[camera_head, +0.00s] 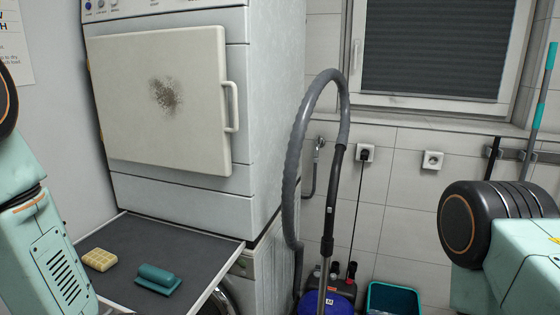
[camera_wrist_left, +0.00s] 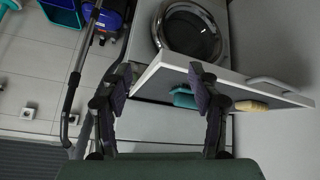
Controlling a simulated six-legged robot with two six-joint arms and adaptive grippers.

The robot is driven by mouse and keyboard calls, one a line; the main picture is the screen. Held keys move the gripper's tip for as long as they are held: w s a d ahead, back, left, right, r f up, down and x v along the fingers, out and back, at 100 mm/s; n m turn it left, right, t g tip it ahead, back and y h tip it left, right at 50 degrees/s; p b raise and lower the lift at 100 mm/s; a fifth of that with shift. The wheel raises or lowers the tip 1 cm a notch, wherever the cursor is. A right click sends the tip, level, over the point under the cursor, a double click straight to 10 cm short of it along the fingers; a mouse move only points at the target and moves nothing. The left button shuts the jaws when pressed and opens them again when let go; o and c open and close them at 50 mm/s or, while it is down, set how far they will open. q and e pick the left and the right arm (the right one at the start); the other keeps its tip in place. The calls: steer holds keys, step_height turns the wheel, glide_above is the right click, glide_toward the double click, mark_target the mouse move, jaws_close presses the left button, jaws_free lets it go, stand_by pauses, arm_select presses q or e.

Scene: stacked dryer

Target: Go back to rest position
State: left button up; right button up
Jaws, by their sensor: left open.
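My left gripper (camera_wrist_left: 160,80) shows in the left wrist view, with its two dark fingers spread apart and nothing between them. That view looks upside down. In the head view only links of my left and right arms show at the sides, with no gripper. The white dryer (camera_head: 210,183) stands on top with its square door (camera_head: 120,110) shut. The door bears a dark smudge and has a handle on its right. A grey pull-out shelf (camera_head: 180,245) below it holds a cream sponge (camera_head: 100,259) and a teal scrubber (camera_head: 158,279). The scrubber (camera_wrist_left: 183,97) appears beyond my left fingers.
A washing machine with a round door (camera_wrist_left: 190,35) stands under the shelf. A vacuum cleaner (camera_head: 328,300) with a tall grey hose (camera_head: 292,170) stands right of the machines. A teal bin (camera_head: 393,298) is beside it. A window (camera_head: 435,50) and tiled wall lie behind.

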arm_select(q)
steer(key=s+d+f+g+y+b, duration=0.1)
steer(key=s+f+g+b, duration=0.6)
steer(key=s+f, duration=1.7)
steer(key=s+b, duration=0.2)
steer(key=s, duration=0.1)
steer(key=shift+s+m, duration=0.3)
steer(key=shift+s, duration=0.05)
